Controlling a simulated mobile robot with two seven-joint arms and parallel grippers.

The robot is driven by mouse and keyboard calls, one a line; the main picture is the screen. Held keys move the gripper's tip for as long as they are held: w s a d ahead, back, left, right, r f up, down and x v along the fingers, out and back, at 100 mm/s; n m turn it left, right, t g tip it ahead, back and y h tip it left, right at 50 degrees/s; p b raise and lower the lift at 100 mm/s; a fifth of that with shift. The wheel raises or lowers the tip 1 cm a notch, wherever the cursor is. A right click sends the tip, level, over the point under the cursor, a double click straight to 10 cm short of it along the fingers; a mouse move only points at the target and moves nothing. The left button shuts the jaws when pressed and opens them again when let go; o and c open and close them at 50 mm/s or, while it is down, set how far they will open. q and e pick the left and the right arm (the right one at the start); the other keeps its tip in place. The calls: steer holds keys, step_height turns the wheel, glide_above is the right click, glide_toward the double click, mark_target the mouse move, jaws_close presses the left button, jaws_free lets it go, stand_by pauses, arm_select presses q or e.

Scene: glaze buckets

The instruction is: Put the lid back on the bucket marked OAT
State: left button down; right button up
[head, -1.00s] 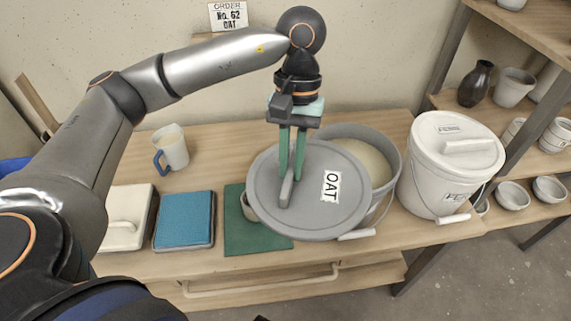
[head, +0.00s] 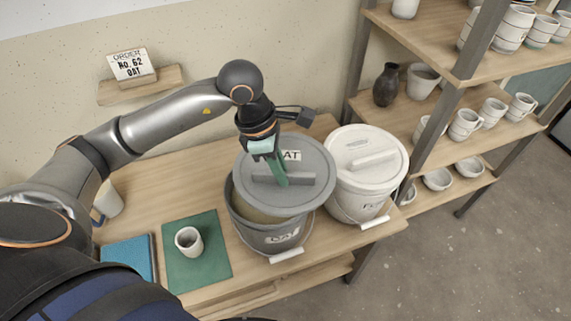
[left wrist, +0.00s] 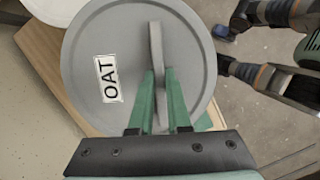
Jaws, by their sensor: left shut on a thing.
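The grey lid (head: 312,160) with an OAT label is in my left gripper (head: 280,181), whose green fingers are shut on its bar handle. In the left wrist view the lid (left wrist: 105,40) shows from above with the handle (left wrist: 156,50) between the fingers. The grey OAT bucket (head: 262,241) stands on the bench under the lid. The lid covers the back of its mouth and is set off toward the back; pale glaze shows at the front left. Whether the lid touches the rim at the back is hidden.
A white lidded bucket (head: 362,204) stands close on the right of the OAT bucket. A small cup (head: 188,242) sits on a green mat (head: 210,271) at the left, beside a blue pad (head: 128,258). Shelves (head: 440,55) with pottery stand at the right.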

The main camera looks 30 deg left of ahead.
arm_select(q)
steer(key=n, duration=0.2)
steer(key=a+r+n+p, duration=0.1)
steer(key=n, duration=0.1)
steer(key=shift+r+t+y, duration=0.1)
steer(key=shift+t+y, duration=0.2)
steer(key=shift+t, duration=0.1)
steer(key=n, duration=0.1)
steer(key=p, duration=0.1)
steer(key=n, duration=0.1)
steer(key=shift+w+a+r+n+t+y, duration=0.15)
steer(key=shift+a+r+n+t+y, duration=0.1)
steer(key=shift+a+n+t+y, duration=0.05)
steer(key=shift+a+n+p, duration=0.2)
steer(key=shift+n+p, duration=0.15)
steer(key=shift+n, duration=0.35)
step_height(320, 180, down, 6)
steer(key=b, duration=0.4)
steer(key=shift+r, duration=0.25)
steer(key=shift+f+b, duration=0.4)
steer(key=shift+b, duration=0.05)
arm_select(e)
steer(key=shift+s+d+f, duration=0.2)
steer(key=shift+d+f, duration=0.05)
steer(key=shift+f, duration=0.35)
steer(key=shift+s+d+f, duration=0.15)
steer(key=shift+d+f, duration=0.1)
steer(key=shift+f, duration=0.3)
